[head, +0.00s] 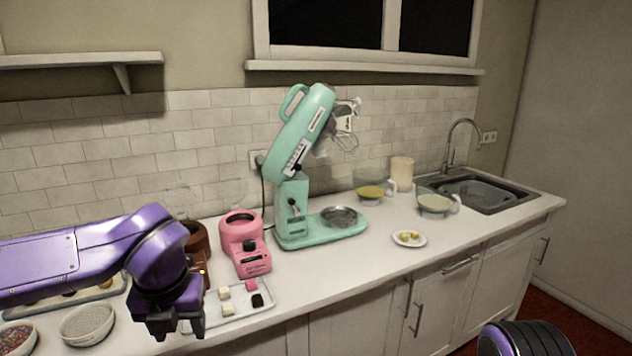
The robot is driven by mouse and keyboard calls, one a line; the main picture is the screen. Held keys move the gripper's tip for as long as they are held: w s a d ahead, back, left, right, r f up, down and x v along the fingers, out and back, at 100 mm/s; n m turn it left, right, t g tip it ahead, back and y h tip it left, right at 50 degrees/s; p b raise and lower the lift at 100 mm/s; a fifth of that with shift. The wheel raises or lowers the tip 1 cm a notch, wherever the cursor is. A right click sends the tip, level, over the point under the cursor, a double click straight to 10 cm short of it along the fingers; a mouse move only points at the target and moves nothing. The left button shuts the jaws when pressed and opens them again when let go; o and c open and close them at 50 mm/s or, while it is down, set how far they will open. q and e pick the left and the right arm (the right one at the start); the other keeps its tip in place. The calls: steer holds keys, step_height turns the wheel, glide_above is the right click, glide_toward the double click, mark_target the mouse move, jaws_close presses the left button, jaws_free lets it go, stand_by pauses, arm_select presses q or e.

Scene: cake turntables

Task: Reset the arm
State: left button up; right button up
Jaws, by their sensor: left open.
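My left arm comes in from the left, purple and black. Its gripper (180,328) points down over the front left of the counter, just left of a tray. It is open, and I see nothing between its fingers. Of my right arm, only a black and purple part shows at the bottom right edge. The right gripper is out of the frame.
A tray (262,304) with small cubes lies right of my left gripper. A pink machine (243,240) and a mint mixer (300,135) with raised head stand behind. Bowls (87,323) sit at left. A plate (409,239) and the sink (487,192) are right. The counter's front middle is clear.

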arm_select(q)
steer(key=a+f+m+t+y, duration=0.3)
steer(key=f+m+t+y, duration=0.15)
steer(key=f+m, duration=1.65)
steer(key=s+a+f+m+g, duration=0.1)
steer(key=s+f+m, duration=0.2)
steer(key=s+f, duration=0.3)
steer(key=s+a+f+m+g+h, duration=0.1)
steer(key=s+a+f+m, duration=0.1)
steer(key=s+f+m, duration=0.2)
steer(key=s+a+f+m+g+h, duration=0.1)
steer(key=s+a+f+m, duration=0.1)
steer(key=s+f, duration=0.7)
steer(key=s+m, duration=0.1)
steer(key=s, duration=0.4)
steer(key=shift+s+a+f+g, duration=0.2)
steer(key=shift+s+f+g, duration=0.05)
steer(key=shift+s+g, duration=0.15)
steer(key=shift+c, duration=0.4)
